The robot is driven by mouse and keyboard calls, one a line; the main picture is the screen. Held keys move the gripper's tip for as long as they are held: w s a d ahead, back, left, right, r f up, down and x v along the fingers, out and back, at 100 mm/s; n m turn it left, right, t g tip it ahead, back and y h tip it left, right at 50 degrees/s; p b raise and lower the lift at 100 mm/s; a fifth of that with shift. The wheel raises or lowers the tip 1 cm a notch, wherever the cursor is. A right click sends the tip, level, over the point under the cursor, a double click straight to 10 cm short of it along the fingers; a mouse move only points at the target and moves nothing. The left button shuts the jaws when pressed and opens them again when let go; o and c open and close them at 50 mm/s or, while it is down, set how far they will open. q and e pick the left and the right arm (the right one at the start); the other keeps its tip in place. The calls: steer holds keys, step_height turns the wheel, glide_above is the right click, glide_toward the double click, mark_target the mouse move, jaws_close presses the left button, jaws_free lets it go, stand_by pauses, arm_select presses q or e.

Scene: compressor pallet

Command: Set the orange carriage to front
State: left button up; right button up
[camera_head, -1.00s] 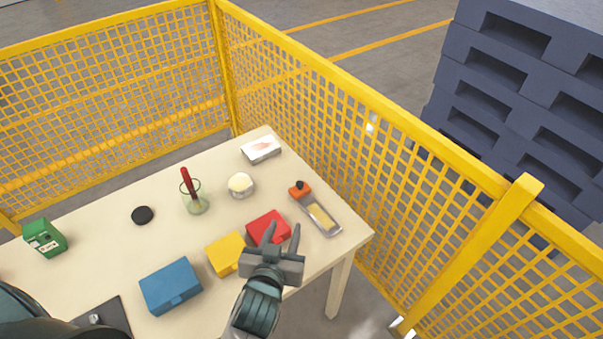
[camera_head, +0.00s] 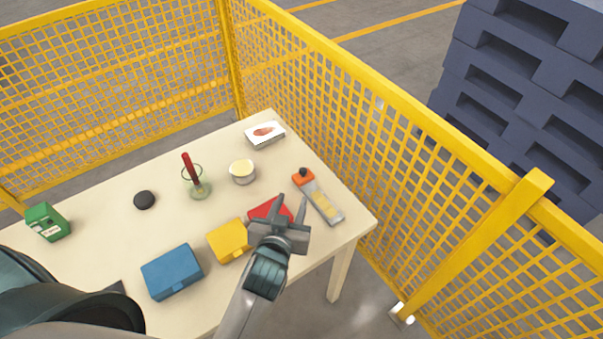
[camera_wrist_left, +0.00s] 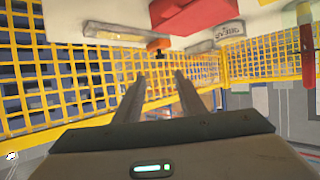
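The orange carriage (camera_head: 303,178), with a black knob on top, sits at the far end of a grey slide rail (camera_head: 330,214) with a pale yellow strip, near the table's right edge. My left gripper (camera_head: 291,203) is open and empty, just left of the rail, apart from the carriage in the picture and overlapping the red box. In the left wrist view, the rail (camera_wrist_left: 125,36) lies beyond the open fingers (camera_wrist_left: 159,76), and the dark knob (camera_wrist_left: 159,53) shows between them. My right gripper is not in view.
A red box (camera_head: 264,209), a yellow box (camera_head: 228,240) and a blue box (camera_head: 171,271) stand along the near edge. A white box (camera_head: 264,134), cream-topped jar (camera_head: 242,172), glass with red stick (camera_head: 198,187), black disc (camera_head: 144,200) and green box (camera_head: 47,222) stand behind. Yellow fence (camera_head: 370,110) borders the table.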

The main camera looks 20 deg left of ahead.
mark_target(303, 172)
arm_select(q)
steer(key=p+x, duration=0.3)
steer(key=x, duration=1)
steer(key=shift+w+a, duration=0.1)
steer(key=shift+w, duration=0.15)
steer(key=shift+w+f, duration=0.35)
steer(key=shift+w, duration=0.3)
steer(key=shift+c, duration=0.6)
jaws_close()
